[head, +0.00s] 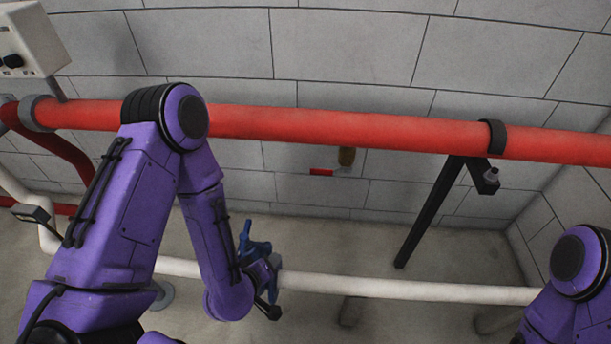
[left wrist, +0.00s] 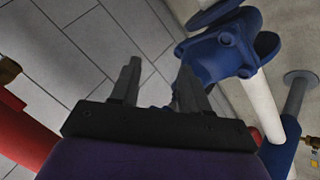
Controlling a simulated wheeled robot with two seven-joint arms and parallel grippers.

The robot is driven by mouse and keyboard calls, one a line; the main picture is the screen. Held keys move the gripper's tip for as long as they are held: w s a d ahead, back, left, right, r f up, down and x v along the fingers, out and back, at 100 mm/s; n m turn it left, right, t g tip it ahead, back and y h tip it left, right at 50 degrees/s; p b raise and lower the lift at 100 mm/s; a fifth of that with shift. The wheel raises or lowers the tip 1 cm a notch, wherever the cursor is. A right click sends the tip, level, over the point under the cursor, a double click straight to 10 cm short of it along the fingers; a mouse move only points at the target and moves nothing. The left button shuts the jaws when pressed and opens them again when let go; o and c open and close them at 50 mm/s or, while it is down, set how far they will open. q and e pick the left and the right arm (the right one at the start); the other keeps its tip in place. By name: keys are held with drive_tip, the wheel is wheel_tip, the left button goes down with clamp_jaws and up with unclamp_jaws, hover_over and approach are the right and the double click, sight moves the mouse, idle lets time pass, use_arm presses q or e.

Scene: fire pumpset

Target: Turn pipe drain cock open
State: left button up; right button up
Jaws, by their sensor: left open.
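The drain cock (head: 346,157) is a small brass fitting hanging below the red pipe (head: 400,129) in the head view. Its red lever (head: 321,172) points left, roughly crosswise to the upright body. My left gripper (head: 268,307) is low and left of the cock, beside a blue valve (head: 254,246) on the white pipe, and clearly apart from the cock. In the left wrist view my left gripper (left wrist: 158,82) has its two dark fingers spread with nothing between them. A brass piece (left wrist: 8,70) shows at that view's left edge; I cannot tell whether it is the cock. My right gripper is out of view.
The white pipe (head: 400,289) runs low along the wall. A black bracket (head: 432,210) slants down from the red pipe, right of the cock. The blue valve (left wrist: 225,48) stands close beyond the left fingers. The wall between cock and bracket is clear.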

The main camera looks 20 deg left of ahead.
use_arm(q)
drive_tip(key=w+d+r+n+t+h+b, duration=0.1)
drive_tip(key=w+d+r+n+t+b, duration=0.15)
drive_tip(key=w+r+t, duration=0.35)
drive_tip(key=n+t+h+b, duration=0.1)
drive_tip(key=n+t+b, duration=0.1)
drive_tip(key=n+t, duration=0.15)
approach(319, 173)
drive_tip(key=shift+g+h, duration=0.3)
drive_tip(key=shift+g, duration=0.15)
drive_tip(key=w, duration=0.6)
drive_tip(key=w+d+r+p, duration=0.1)
drive_tip(key=w, duration=0.2)
drive_tip(key=shift+w, duration=0.65)
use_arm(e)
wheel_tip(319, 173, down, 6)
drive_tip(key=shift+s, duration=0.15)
use_arm(q)
drive_tip(key=shift+c, duration=0.4)
clamp_jaws()
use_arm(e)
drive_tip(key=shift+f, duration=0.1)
